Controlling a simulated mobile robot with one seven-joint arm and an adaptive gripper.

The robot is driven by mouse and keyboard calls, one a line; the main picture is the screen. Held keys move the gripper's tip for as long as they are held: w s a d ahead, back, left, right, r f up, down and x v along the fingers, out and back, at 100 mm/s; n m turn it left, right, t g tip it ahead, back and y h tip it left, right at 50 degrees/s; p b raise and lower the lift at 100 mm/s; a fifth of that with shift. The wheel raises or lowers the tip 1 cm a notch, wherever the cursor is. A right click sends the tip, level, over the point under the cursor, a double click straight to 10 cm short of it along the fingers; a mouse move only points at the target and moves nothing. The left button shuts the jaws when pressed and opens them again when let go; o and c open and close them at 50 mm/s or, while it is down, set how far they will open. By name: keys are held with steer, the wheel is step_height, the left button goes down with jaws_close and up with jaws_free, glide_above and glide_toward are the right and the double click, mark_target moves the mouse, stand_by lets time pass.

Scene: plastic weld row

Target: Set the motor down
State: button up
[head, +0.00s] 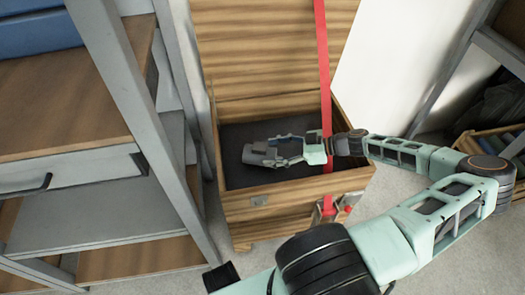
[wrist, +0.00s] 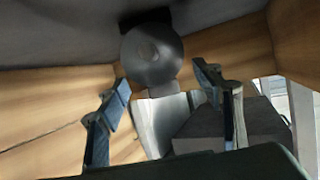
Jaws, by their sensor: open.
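The motor, a grey cylinder-like body (head: 257,153), is inside an open wooden crate (head: 290,187) with a dark floor. In the wrist view the motor (wrist: 152,58) shows a round dark end with a lighter grey block below it, between and beyond the fingers. My gripper (head: 275,152) reaches into the crate from the right, with its fingers at the motor. In the wrist view my gripper (wrist: 160,98) has its fingers spread apart on either side of the motor. I cannot tell whether a finger touches it. The motor's underside is hidden.
A red strap (head: 322,60) runs down the raised wooden lid (head: 255,50) and over the crate's front. A metal shelf unit with a drawer (head: 70,172) stands close on the left. Another shelf with a bin (head: 490,145) is at the right.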

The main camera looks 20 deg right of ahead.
steer(key=p+v, duration=0.1)
steer(key=v, duration=0.6)
steer(key=shift+a, duration=0.15)
